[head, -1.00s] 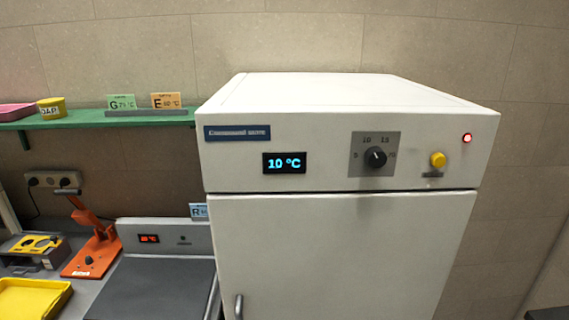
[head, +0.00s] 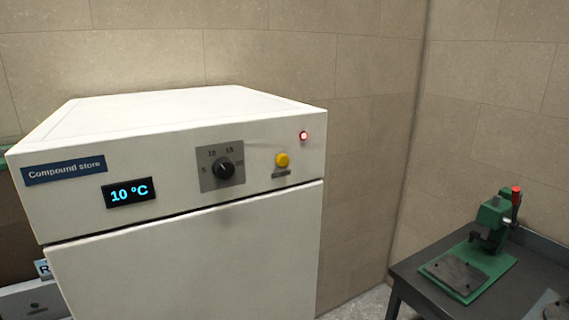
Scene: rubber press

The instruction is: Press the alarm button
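The yellow alarm button (head: 282,160) sticks out from the upper front panel of the white compound store cabinet (head: 190,255), in the head view. A small dark label plate is under it. A red lamp (head: 304,135) glows above and to the right of the button. A black dial (head: 223,168) on a grey scale plate is to the button's left. A display (head: 129,193) further left reads 10 °C. Neither of my grippers is in view.
A dark table (head: 410,275) stands at the right, apart from the cabinet, with a green press (head: 492,225) with a red-tipped lever on it. Bare floor shows between cabinet and table. A tiled wall (head: 370,120) is behind.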

